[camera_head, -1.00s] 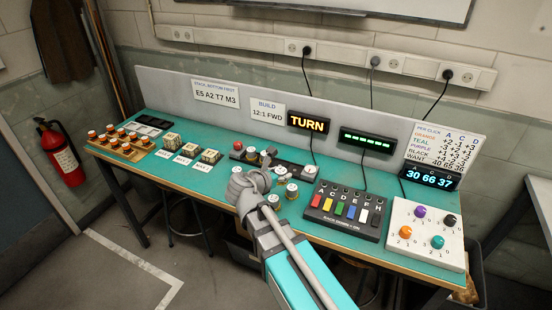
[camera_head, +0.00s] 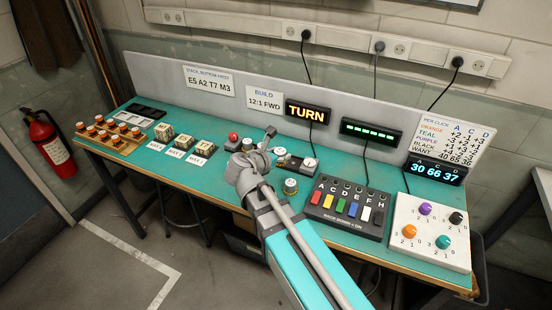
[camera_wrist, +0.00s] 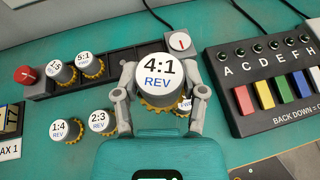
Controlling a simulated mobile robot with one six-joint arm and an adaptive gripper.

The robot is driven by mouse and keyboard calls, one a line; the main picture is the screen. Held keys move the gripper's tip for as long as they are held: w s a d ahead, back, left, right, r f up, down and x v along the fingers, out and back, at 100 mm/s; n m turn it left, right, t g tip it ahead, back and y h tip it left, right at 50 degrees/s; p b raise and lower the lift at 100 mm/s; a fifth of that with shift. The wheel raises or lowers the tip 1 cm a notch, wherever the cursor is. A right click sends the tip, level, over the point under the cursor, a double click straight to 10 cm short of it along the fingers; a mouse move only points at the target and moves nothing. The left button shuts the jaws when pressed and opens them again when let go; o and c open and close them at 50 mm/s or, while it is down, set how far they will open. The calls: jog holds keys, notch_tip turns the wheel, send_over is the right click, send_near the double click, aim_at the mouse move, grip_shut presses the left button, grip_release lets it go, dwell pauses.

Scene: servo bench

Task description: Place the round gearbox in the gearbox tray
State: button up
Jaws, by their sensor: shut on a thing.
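My gripper (camera_wrist: 158,100) is shut on a round gearbox (camera_wrist: 158,78) with a white top marked 4:1 REV and a brass toothed rim. In the head view, my gripper (camera_head: 248,165) is over the bench in front of the tray and hides the held gearbox. The long dark gearbox tray (camera_wrist: 122,62) lies behind the gripper, with a red knob (camera_wrist: 25,75) at its left and a white dial (camera_wrist: 180,41) at its right. Gearboxes marked 12:1 (camera_wrist: 60,70) and 5:1 (camera_wrist: 88,62) stand at its left part; I cannot tell whether they are seated.
Gearboxes 1:4 (camera_wrist: 64,130) and 2:3 (camera_wrist: 101,120) stand in front of the tray. Another gearbox (camera_wrist: 186,104) is partly hidden behind the right finger. A switch panel (camera_wrist: 265,80) is close on the right. A sign (camera_head: 265,95) reads BUILD 12:1 FWD.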

jog(key=d, duration=0.1)
jog(key=d+r+p, duration=0.1)
jog(key=w+d, duration=0.1)
jog(key=shift+d+r, duration=0.2)
jog(key=shift+r, duration=0.05)
dwell(0.4)
jog(key=w+a+f+b, duration=0.1)
jog(key=w+f+b, duration=0.1)
jog(key=w+f, duration=0.1)
jog(key=w+a+f+b, duration=0.2)
jog(key=w+f+b, duration=0.1)
jog(key=w, duration=0.2)
jog(key=w+a+f+b, duration=0.1)
jog(key=w+f+b, duration=0.2)
jog(key=w, duration=0.1)
jog(key=shift+w+a, duration=0.15)
jog(key=shift+a, duration=0.2)
jog(key=shift+f+b, duration=0.1)
jog(key=shift+b, duration=0.25)
